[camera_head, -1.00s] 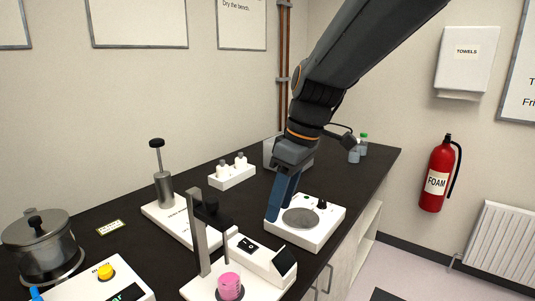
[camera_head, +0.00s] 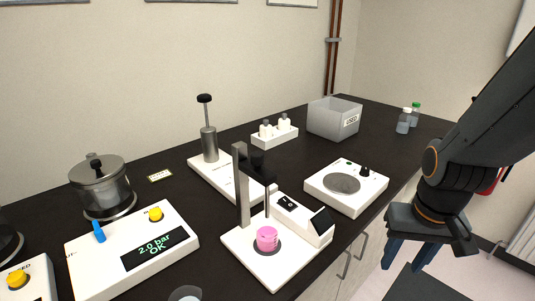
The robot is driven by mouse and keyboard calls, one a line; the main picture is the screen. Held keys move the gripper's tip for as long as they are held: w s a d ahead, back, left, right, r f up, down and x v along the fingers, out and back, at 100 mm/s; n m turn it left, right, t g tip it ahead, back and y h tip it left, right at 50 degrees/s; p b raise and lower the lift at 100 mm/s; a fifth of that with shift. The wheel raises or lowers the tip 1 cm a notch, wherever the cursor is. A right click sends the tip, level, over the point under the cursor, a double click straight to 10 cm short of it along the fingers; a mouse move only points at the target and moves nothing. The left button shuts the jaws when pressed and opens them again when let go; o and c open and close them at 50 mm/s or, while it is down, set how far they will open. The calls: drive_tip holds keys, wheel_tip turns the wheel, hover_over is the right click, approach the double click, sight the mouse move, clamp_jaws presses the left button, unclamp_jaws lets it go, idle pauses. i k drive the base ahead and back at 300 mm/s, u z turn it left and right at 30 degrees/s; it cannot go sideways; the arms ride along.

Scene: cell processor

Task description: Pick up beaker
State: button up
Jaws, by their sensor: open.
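A small beaker of pink liquid (camera_head: 267,239) stands upright on the white base of a stirrer-like device (camera_head: 246,250), below its thin vertical probe. Part of another clear round vessel (camera_head: 186,293) shows at the bottom edge; I cannot tell what it is. My gripper (camera_head: 408,254) hangs at the right, beyond the bench's front edge and apart from the pink beaker. Its blue fingers point down, spread and empty.
A white hotplate (camera_head: 346,187) stands between the device and the back. A grey bin (camera_head: 334,118), a bottle rack (camera_head: 275,138), a plunger device (camera_head: 209,143), a metal pot (camera_head: 101,187) and a pressure unit (camera_head: 135,250) stand on the dark bench. Two bottles (camera_head: 404,122) stand far right.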

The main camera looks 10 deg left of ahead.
sight(266, 230)
drive_tip(key=z, duration=0.3)
drive_tip(key=k, duration=1.3)
drive_tip(key=u, duration=0.4)
drive_tip(key=i, duration=0.35)
drive_tip(key=z, duration=0.05)
